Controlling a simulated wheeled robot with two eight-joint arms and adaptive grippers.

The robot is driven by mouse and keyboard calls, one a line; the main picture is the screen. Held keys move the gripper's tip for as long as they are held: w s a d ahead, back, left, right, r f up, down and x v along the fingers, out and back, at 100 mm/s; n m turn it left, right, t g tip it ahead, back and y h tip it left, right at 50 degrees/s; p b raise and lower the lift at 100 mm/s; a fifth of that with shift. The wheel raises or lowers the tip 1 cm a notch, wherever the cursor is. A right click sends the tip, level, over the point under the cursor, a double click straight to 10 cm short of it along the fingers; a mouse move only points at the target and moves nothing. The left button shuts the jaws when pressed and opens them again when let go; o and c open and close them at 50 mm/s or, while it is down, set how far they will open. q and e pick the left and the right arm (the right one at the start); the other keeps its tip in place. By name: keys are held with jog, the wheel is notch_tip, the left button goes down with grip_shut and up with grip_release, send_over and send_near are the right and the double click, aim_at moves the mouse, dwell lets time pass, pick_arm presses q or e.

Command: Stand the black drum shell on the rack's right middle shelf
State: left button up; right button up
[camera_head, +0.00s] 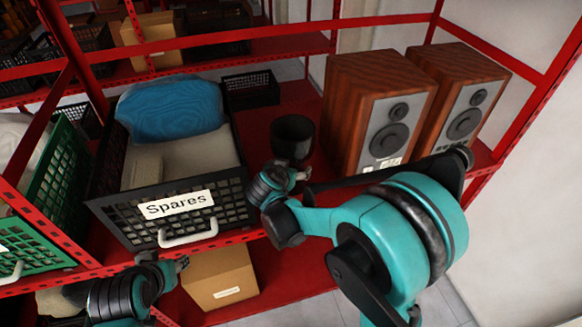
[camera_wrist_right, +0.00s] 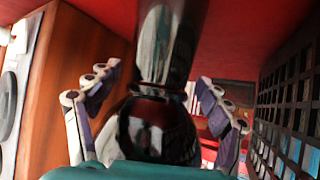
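The black drum shell (camera_head: 292,138) is upright, open mouth up, between the Spares crate and the wooden speakers, over the red shelf (camera_head: 303,97). Its base is hidden in the head view. In the right wrist view the glossy black shell (camera_wrist_right: 152,128) fills the middle, its narrower part toward the red surface. My right gripper (camera_head: 292,172) is at the shell's near side. In the wrist view its fingers (camera_wrist_right: 155,100) are spread on either side of the shell, seemingly apart from it. My left gripper (camera_head: 178,268) is low, before the shelf edge; its opening is unclear.
The black Spares crate (camera_head: 112,207) holds a blue bundle. Two wooden speakers (camera_head: 365,90) stand right of the shell. A small black basket (camera_head: 250,88) is behind. A cardboard box (camera_head: 220,278) sits on the shelf below. Red rack posts and rails surround the shelves.

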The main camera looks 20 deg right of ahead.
jog(key=shift+r, duration=0.2)
jog(key=p+v, duration=0.4)
jog(key=v, duration=0.7)
jog(key=s+d+n+g+y, duration=0.1)
jog(key=s+d+n+y, duration=0.2)
jog(key=s, duration=0.5)
jog(key=s+d+n+g+y, duration=0.1)
jog(key=s+d+n+y, duration=0.2)
jog(key=s, duration=0.6)
jog(key=shift+s+r, duration=0.15)
jog(key=shift+r, duration=0.3)
